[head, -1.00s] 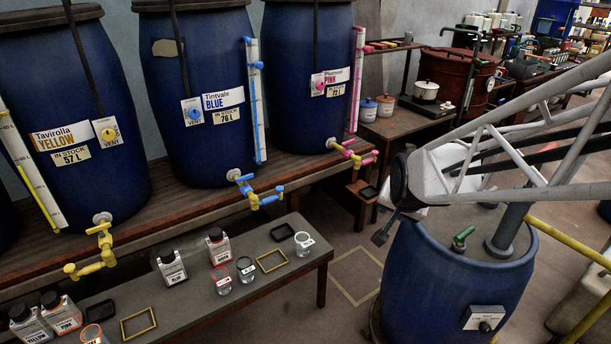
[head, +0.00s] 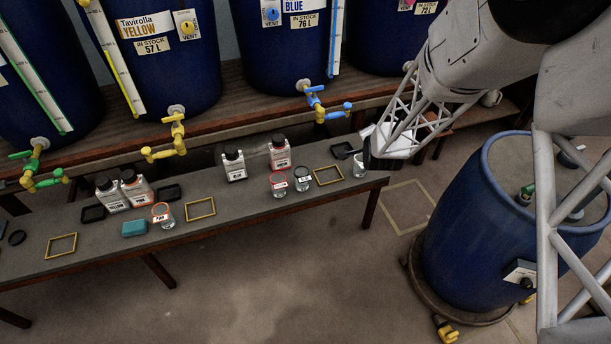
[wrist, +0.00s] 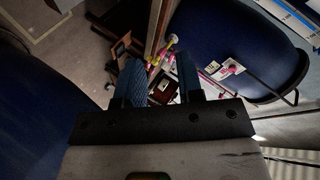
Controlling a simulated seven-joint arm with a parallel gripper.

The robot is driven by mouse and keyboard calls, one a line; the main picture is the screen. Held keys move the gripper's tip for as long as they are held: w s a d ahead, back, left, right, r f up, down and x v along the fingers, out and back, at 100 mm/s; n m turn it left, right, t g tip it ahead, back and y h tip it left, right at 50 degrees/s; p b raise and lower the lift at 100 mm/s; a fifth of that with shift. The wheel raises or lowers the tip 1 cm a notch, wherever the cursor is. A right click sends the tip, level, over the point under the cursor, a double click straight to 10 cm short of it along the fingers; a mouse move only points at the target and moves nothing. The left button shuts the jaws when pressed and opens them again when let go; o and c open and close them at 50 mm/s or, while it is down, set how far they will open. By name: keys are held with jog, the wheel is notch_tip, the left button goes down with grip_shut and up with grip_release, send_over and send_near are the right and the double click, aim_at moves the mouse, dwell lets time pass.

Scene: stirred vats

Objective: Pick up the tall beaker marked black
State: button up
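Several small glass beakers stand on the low bench (head: 235,222) in the head view. One has a black rim and a white label (head: 303,178); I cannot read the label clearly. A red-rimmed beaker (head: 278,185) stands just left of it. A pale-rimmed beaker (head: 360,166) stands near the bench's right end, and an orange-rimmed one (head: 164,215) further left. My gripper, seen in the wrist view (wrist: 160,78), has its blue fingers apart with nothing held between them. In the head view my wrist is above the bench's right end, partly covering the pale-rimmed beaker's surroundings.
Yellow frames (head: 200,209) and dark trays lie on the bench. Blue vats with taps (head: 176,138) stand behind on a shelf. A blue drum (head: 470,250) stands right. Floor in front is clear.

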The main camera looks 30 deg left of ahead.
jog(key=a+f+m+y, duration=0.1)
jog(key=a+f, duration=0.5)
jog(key=f, duration=0.2)
jog(key=m+t+y, duration=0.3)
jog(key=y, duration=0.2)
send_near(303, 181)
jog(key=x, duration=0.2)
jog(key=shift+s+r, duration=0.15)
jog(key=shift+s, duration=0.1)
jog(key=shift+w+a, duration=0.1)
jog(key=shift+x, duration=1.15)
jog(key=shift+w, duration=0.1)
jog(key=shift+x, duration=2.55)
